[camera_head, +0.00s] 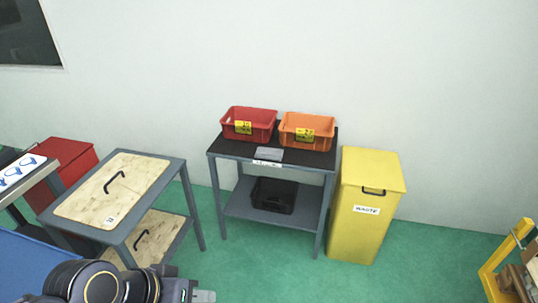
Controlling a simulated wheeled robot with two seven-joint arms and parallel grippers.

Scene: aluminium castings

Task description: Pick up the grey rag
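A small flat grey piece (269,154), which looks like the grey rag, lies near the front edge of the dark top of a grey two-tier table (225,149). It is in front of the gap between a red bin (262,134) and an orange bin (295,139). My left gripper (205,296) shows at the bottom edge of the view, well short of that table. It is seen from above and small, so its finger opening is unclear. My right gripper is out of view.
A black crate (274,195) sits on the table's lower shelf. A yellow waste bin (366,205) stands close at the right. A wood-topped bench (90,203) with black handles stands at the left. Green floor (265,265) is clear before the table.

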